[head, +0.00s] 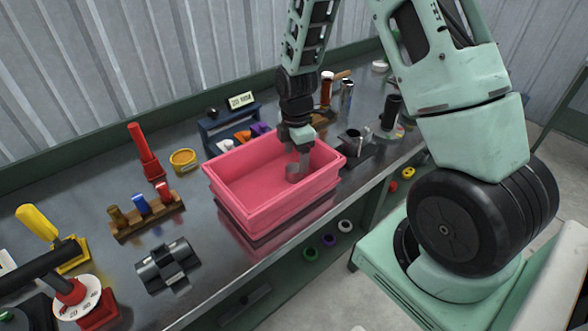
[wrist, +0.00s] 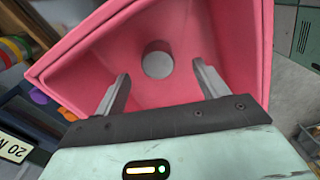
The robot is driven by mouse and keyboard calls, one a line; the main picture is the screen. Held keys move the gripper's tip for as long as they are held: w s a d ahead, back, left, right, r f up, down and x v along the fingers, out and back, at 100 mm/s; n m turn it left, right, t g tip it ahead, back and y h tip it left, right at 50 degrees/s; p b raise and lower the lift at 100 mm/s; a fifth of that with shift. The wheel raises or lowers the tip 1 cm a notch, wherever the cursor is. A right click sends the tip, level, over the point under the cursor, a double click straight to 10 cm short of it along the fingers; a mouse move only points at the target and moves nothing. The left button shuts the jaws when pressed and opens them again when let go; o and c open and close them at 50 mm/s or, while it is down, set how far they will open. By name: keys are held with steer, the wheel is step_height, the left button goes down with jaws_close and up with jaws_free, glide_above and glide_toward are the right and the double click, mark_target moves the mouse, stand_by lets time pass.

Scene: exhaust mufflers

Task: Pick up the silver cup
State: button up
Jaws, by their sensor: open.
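A small silver cup (wrist: 158,64) with a round grey face is inside the pink bin (wrist: 243,45) in the wrist view. It lies between and beyond the two fingertips of my gripper (wrist: 161,69), which is open with clear gaps on both sides of the cup. In the head view my gripper (head: 299,160) points down into the right part of the pink bin (head: 240,207). A grey shape at the fingers there seems to be the cup, partly hidden by them. I cannot tell the exact distance between fingers and cup.
A wooden stand (head: 148,216) and a black clamp-like part (head: 167,264) are on the left.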

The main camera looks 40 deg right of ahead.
mark_target(294, 167)
steer(key=shift+w+f+p, duration=0.2)
steer(key=shift+f+p, duration=0.75)
steer(key=shift+f, duration=1.7)
steer(key=c, duration=1)
